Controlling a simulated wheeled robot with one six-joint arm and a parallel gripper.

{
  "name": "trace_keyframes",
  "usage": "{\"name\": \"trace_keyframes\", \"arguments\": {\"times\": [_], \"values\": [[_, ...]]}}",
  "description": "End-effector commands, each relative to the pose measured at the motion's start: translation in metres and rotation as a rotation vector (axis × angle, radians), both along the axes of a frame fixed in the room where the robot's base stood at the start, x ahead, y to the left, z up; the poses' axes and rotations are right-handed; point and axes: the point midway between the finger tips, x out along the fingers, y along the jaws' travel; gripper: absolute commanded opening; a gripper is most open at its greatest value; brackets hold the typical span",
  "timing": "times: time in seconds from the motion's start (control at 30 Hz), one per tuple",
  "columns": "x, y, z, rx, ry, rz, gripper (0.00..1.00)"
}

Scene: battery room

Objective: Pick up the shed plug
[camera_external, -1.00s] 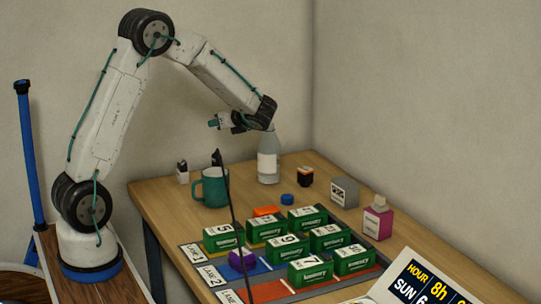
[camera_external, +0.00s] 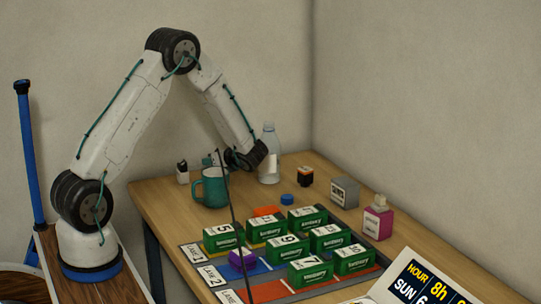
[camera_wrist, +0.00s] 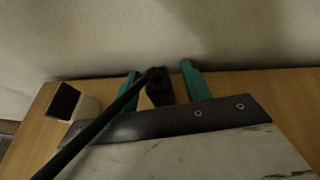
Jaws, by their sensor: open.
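The shed plug (camera_wrist: 158,92) shows in the wrist view as a dark body with a black cable (camera_wrist: 105,127) running to the lower left. It lies between the two teal fingers of my gripper (camera_wrist: 159,70), which are apart, with a gap on each side. I cannot tell whether they touch it. In the outside view my gripper (camera_external: 212,158) is low over the back left of the table, just behind the teal mug (camera_external: 211,188). There the plug is hard to pick out, and the thin black cable (camera_external: 230,215) runs down in front of the mug.
A white block with a dark face (camera_external: 183,172) stands left of my gripper; it also shows in the wrist view (camera_wrist: 88,108). A clear bottle (camera_external: 269,141) stands close behind my wrist. Several green batteries (camera_external: 307,219) sit on the lane mat. The wall is close behind.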

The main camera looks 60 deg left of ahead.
Motion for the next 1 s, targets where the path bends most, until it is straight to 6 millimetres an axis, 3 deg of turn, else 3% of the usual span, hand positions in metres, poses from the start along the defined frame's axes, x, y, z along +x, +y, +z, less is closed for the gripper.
{"name": "trace_keyframes", "arguments": {"times": [0.1, 0.33, 0.5, 0.8, 1.0], "values": [[-0.003, 0.013, -0.006, 0.000, 0.001, 0.002, 0.47], [-0.003, 0.014, -0.006, 0.000, 0.000, 0.000, 0.45], [-0.003, 0.014, -0.006, 0.000, 0.001, 0.000, 0.00], [-0.003, 0.014, -0.004, 0.000, 0.000, 0.000, 0.00], [-0.002, 0.014, 0.024, 0.003, -0.004, 0.000, 0.00]]}}
